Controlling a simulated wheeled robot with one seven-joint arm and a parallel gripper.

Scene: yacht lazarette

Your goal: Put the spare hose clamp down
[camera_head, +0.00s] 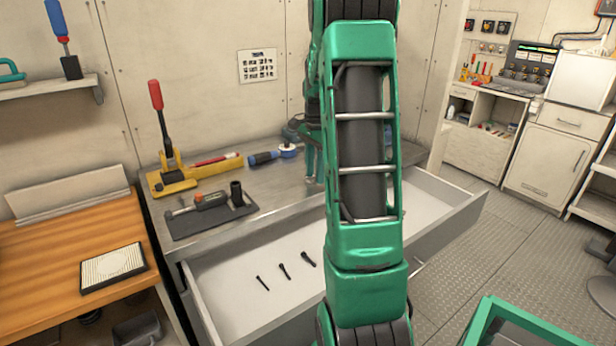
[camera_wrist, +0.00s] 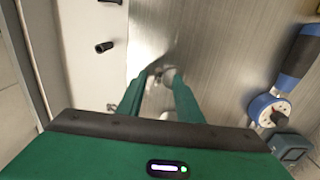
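My gripper (camera_head: 313,182) points down, low over the grey metal worktop, just behind the open drawer and partly hidden by my arm in the head view. In the wrist view its two green fingers (camera_wrist: 160,76) come close together around a small, blurred, greyish metal thing, which appears to be the spare hose clamp (camera_wrist: 158,72). The clamp cannot be made out in the head view. Whether it touches the worktop (camera_wrist: 215,60) is not clear.
The open white drawer (camera_head: 235,290) holds several small black parts. A dark tool tray (camera_head: 212,218) and a yellow lever press (camera_head: 172,180) stand left. Bare worktop lies around my fingers.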

